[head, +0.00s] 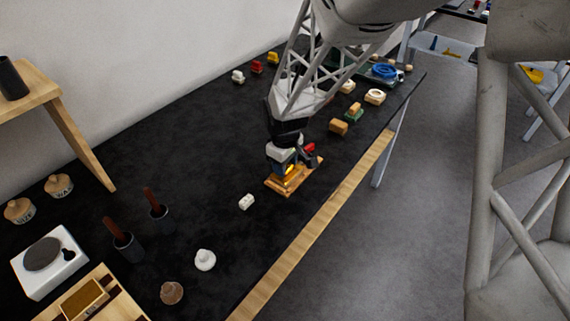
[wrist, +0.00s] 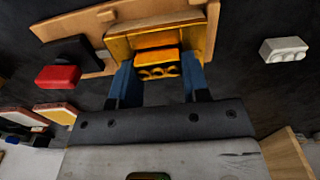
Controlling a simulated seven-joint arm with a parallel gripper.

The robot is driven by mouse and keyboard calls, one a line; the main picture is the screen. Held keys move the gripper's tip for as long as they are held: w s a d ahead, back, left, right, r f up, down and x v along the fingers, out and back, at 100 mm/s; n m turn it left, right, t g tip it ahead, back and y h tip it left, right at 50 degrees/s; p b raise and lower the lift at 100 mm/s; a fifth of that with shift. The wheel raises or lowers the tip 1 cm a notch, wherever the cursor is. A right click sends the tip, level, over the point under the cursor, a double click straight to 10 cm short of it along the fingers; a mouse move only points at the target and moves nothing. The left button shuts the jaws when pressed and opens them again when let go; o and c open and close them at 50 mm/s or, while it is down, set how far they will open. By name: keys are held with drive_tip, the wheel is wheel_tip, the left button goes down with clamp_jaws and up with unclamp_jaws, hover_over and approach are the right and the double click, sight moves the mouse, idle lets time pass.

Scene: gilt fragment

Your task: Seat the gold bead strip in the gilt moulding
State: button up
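The gilt moulding (wrist: 120,47), a gold frame piece on a wooden board (wrist: 185,18), lies flat on the dark table. It also shows in the head view (head: 290,182), under my gripper. The gold bead strip (wrist: 158,56), orange-gold with a row of round beads along its near edge, is between the blue fingertips of my gripper (wrist: 160,82). Both fingertips appear to touch its ends. The strip lies at the moulding's near side, overlapping its gap in the wrist view. Whether it rests fully in the gap or slightly above it cannot be told. In the head view my gripper mostly hides it.
A white block (head: 246,202) lies close by on the table. A red block (wrist: 58,77) and a dark piece (wrist: 72,50) are beside the board. The table's wooden edge (head: 310,232) is to the right.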

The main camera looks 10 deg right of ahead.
drive_tip(key=shift+o, duration=0.6)
drive_tip(key=shift+s+d+f, duration=0.1)
drive_tip(key=shift+s+f, duration=0.15)
drive_tip(key=shift+f, duration=0.3)
drive_tip(key=shift+s+f, duration=0.2)
drive_tip(key=shift+f, duration=0.3)
drive_tip(key=shift+o, duration=0.4)
wheel_tip(320, 180, up, 14)
drive_tip(key=shift+w, duration=0.35)
drive_tip(key=s+d+r+m, duration=0.3)
drive_tip(key=s, duration=0.5)
drive_tip(key=s+d+r+m+t, duration=0.1)
drive_tip(key=s+d+r+m, duration=0.2)
drive_tip(key=s, duration=0.5)
drive_tip(key=s+d+r+m+t, duration=0.1)
drive_tip(key=s+d+r+m, duration=0.2)
drive_tip(key=s, duration=0.5)
drive_tip(key=shift+s+d+r, duration=0.4)
drive_tip(key=shift+d+r, duration=0.15)
drive_tip(key=shift+d, duration=0.05)
drive_tip(key=shift+o, duration=0.3)
drive_tip(key=shift+w, duration=0.1)
